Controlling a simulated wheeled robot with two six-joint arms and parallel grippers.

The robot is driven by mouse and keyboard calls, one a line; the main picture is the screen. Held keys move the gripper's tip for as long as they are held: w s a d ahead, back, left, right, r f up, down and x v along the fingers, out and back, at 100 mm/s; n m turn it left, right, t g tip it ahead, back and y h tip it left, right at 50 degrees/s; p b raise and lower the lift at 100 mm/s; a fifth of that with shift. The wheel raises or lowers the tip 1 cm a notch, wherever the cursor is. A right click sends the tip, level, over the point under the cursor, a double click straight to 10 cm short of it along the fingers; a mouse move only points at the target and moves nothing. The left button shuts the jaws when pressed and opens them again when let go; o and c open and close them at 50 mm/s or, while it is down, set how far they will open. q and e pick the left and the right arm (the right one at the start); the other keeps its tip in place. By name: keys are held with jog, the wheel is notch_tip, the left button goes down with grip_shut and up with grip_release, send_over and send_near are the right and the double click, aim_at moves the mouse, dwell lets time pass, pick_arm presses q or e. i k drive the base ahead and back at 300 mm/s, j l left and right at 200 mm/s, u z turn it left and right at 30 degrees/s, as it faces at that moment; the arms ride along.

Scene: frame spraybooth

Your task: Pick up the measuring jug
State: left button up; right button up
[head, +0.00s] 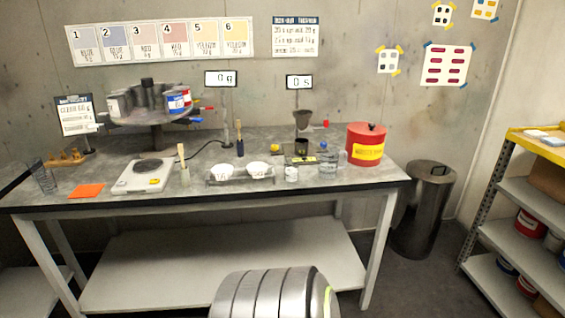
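The measuring jug appears to be the clear vessel (328,160) on the right part of the workbench (250,201), left of the red can. It stands upright, with what looks like a handle on its right side. It is small here, and I cannot make out its markings or contents. Neither of my grippers is in view, and nothing is seen touching the jug.
A red can (366,132) stands close right of the jug. A small clear cup (291,174) and white bowls (259,169) are to its left. A dark stand with a funnel (303,117) is behind-left. A scale (143,178) sits further left.

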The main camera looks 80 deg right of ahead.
aim_at(333, 162)
jog(key=z, duration=3.1)
jog(key=i+l+u, duration=0.1)
jog(key=u, duration=0.35)
jog(key=i+l+u, duration=0.2)
jog(key=u, duration=0.25)
jog(key=i+l+u, duration=0.2)
jog(key=u, duration=0.25)
